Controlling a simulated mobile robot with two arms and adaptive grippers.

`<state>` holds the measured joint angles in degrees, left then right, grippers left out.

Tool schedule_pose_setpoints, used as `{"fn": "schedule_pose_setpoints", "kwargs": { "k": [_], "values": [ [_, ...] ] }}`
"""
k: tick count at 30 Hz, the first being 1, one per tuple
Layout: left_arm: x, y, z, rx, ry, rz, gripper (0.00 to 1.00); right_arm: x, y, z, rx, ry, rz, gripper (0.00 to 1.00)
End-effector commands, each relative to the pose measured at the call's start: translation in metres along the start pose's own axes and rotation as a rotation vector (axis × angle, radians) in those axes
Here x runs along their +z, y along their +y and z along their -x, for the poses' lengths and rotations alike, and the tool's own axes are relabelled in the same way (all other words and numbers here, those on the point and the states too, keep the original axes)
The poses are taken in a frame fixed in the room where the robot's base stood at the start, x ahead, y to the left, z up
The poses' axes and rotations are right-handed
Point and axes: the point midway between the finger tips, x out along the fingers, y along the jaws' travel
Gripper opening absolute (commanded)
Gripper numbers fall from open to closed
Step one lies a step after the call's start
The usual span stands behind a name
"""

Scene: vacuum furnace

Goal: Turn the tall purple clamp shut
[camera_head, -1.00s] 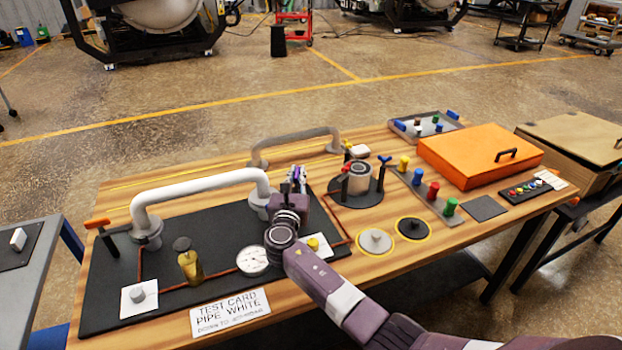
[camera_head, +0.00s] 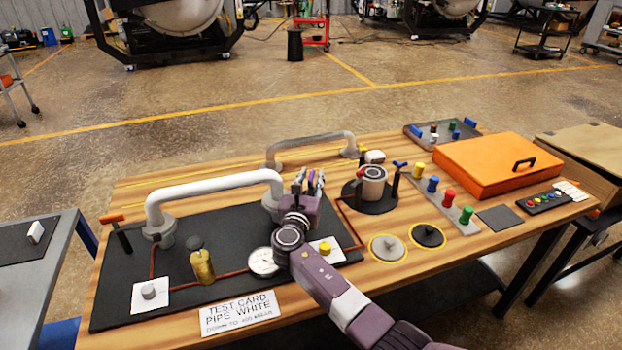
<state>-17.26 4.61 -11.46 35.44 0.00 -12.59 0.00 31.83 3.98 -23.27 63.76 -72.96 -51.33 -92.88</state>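My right gripper (camera_head: 311,186) reaches in from the lower right, its fingers pointing away from me at the right end of the white pipe (camera_head: 215,183). A small patch of purple, which looks like the handle of the tall purple clamp (camera_head: 312,178), shows among the fingertips. The gripper hides the rest of the clamp, including its post. I cannot tell whether the fingers are closed on it or only around it. My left gripper is not in view.
An orange-handled clamp (camera_head: 113,220) stands by the pipe's left end. A gauge (camera_head: 262,262) and a brass valve (camera_head: 202,266) sit on the black board. Red and blue (camera_head: 399,165) handled clamps flank a round grey cylinder (camera_head: 373,182). An orange case (camera_head: 498,165) lies at the right.

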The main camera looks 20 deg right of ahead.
Motion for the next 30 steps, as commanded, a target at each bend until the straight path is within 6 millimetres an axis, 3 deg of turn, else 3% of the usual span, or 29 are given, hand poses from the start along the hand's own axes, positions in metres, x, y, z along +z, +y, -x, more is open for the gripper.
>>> {"fn": "schedule_pose_setpoints", "kwargs": {
  "k": [8,15,21,30],
  "values": [
    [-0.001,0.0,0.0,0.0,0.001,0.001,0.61,-0.001,0.0,0.024,0.002,0.001,-0.002,0.27],
    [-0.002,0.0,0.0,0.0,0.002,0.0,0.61,-0.001,0.0,0.076,0.002,0.003,-0.003,0.27],
    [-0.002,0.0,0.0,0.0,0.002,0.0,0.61,-0.001,0.0,0.108,0.001,0.001,-0.001,0.27],
    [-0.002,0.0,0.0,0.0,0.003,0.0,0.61,0.0,0.0,0.12,0.0,0.0,0.001,0.27]
  ]
}}
